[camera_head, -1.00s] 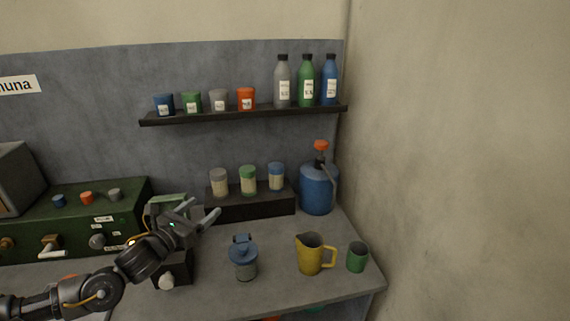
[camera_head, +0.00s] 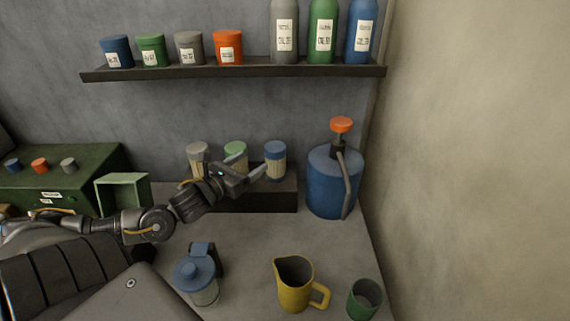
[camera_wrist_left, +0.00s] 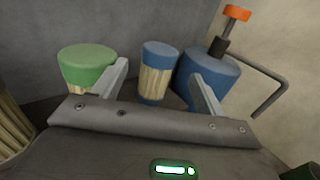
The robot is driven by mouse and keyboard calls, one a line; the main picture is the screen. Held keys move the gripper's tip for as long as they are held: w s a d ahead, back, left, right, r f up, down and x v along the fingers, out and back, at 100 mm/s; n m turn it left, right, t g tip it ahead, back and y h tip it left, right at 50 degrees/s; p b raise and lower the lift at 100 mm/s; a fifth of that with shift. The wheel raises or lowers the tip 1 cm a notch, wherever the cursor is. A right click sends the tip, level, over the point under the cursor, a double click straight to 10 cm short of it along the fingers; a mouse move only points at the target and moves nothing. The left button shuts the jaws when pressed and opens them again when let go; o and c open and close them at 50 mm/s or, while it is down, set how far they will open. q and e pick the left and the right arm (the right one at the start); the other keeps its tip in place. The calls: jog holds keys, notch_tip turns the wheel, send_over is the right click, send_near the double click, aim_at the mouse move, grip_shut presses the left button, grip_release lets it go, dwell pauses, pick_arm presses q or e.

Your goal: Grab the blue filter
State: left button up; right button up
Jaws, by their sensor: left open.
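The blue filter (camera_head: 275,160) has a blue cap and a pale pleated body. It stands upright at the right end of a low black block against the back wall. In the left wrist view the blue filter (camera_wrist_left: 156,75) shows between my fingers, farther off and untouched. My left gripper (camera_head: 256,164) is open and empty, just left of the blue filter and in front of the green-capped filter (camera_head: 236,150). That green filter also shows in the left wrist view (camera_wrist_left: 86,66), left of my left finger. A grey-capped filter (camera_head: 197,155) stands at the left. My right gripper is not seen.
A blue canister (camera_head: 325,190) with an orange-topped pump stands right of the block (camera_head: 262,199). A shelf (camera_head: 240,71) with cups and bottles hangs above. A blue-lidded jar (camera_head: 197,283), yellow jug (camera_head: 295,286) and green cup (camera_head: 363,300) stand in front.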

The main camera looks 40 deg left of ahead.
aim_at(275, 150)
pick_arm(q)
jog(key=w, duration=0.5)
jog(key=shift+d+f, duration=0.1)
jog(key=shift+f, duration=0.3)
jog(key=shift+w+f, duration=0.1)
jog(key=shift+w, duration=0.5)
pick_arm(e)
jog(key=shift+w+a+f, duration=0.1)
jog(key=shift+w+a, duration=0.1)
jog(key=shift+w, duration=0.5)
pick_arm(q)
jog(key=shift+w+p, duration=0.1)
jog(key=shift+p, duration=0.2)
jog(key=w+p, duration=0.2)
jog(key=w, duration=0.2)
jog(key=shift+w+d, duration=0.1)
jog(key=shift+d, duration=0.05)
jog(key=shift+w+f, duration=0.1)
jog(key=shift+w, duration=0.3)
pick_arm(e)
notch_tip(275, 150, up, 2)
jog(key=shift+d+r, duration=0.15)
